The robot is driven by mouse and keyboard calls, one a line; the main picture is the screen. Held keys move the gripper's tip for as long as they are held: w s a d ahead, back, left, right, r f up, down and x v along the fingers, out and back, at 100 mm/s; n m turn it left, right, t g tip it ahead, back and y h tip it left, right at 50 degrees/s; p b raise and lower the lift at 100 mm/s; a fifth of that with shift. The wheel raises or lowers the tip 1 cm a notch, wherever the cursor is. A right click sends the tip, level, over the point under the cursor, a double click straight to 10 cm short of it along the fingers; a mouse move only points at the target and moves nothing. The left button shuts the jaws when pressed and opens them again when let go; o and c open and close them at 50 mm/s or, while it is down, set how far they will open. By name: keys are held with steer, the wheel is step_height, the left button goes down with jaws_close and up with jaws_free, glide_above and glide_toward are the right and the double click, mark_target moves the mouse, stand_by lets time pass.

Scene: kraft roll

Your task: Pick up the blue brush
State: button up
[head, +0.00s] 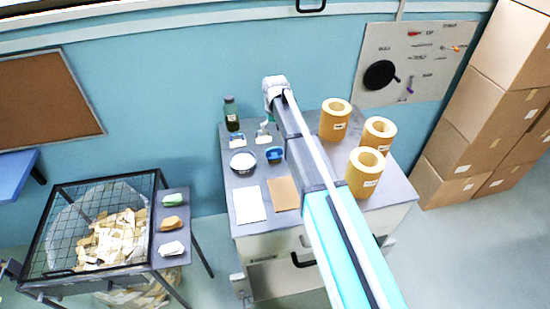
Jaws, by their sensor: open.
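A small blue item (275,155), which looks like the blue brush though it is too small to be sure, lies on the grey worktop (228,180) to the left of my arm. My gripper (264,137) hangs at the far end of my arm, above the back of the worktop. It looks open and empty, and appears a little beyond and left of the blue item, apart from it. Its fingertips are small and hard to make out.
Three yellow kraft rolls (362,181) stand on the worktop right of my arm. A white bowl (243,162), a dark bottle (231,114), a white sheet (249,204) and a brown sheet (283,193) are left of it. A mesh-topped scrap bin (105,225) stands farther left.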

mark_target(274, 149)
steer(key=shift+f+b, duration=3.45)
steer(key=shift+f, duration=0.3)
steer(key=shift+a+f+b, duration=0.2)
steer(key=shift+f+b, duration=2.4)
steer(key=shift+c, duration=0.3)
steer(key=c, duration=0.9)
